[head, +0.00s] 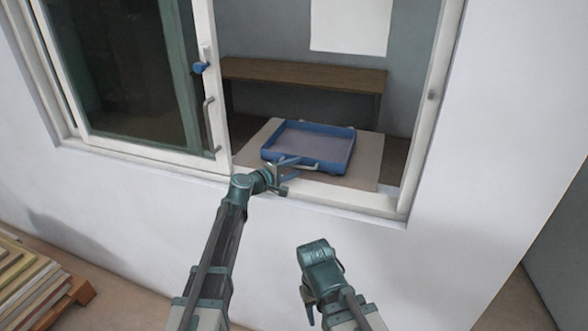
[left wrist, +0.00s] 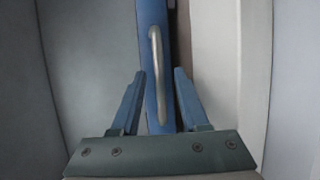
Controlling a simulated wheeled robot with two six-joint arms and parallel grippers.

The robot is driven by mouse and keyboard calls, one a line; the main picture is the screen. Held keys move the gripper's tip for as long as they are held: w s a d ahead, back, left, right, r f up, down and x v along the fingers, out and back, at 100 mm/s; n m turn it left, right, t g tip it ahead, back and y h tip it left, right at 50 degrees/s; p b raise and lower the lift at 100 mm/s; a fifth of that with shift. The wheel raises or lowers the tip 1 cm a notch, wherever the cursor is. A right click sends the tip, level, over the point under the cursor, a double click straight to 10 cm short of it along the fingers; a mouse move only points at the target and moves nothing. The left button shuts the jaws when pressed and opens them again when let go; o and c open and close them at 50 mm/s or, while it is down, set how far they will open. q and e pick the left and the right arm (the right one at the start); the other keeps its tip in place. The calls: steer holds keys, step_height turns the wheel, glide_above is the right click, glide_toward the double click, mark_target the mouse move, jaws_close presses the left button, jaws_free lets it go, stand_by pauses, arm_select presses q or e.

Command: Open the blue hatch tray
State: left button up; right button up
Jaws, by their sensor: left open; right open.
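The blue hatch tray (head: 349,150) sits on a pale board inside the open window, with a light metal handle on its near side. The handle (left wrist: 157,70) stands upright in the left wrist view, in front of the tray's blue wall (left wrist: 148,25). My left gripper (head: 288,176) is at the sill, just in front of the handle. Its open fingers (left wrist: 160,80) appear on either side of the handle; I see no finger touching it. My right gripper (head: 307,304) is low in front of the wall, away from the tray, its fingers partly hidden.
The window frame (head: 416,150) bounds the opening on the right, and a sliding glass panel with a blue latch (head: 200,68) on the left. A brown bench (head: 300,74) stands behind the tray. Stacked boards (head: 25,280) lie on a pallet at lower left.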

arm_select(q)
jaws_close()
stand_by(1.4)
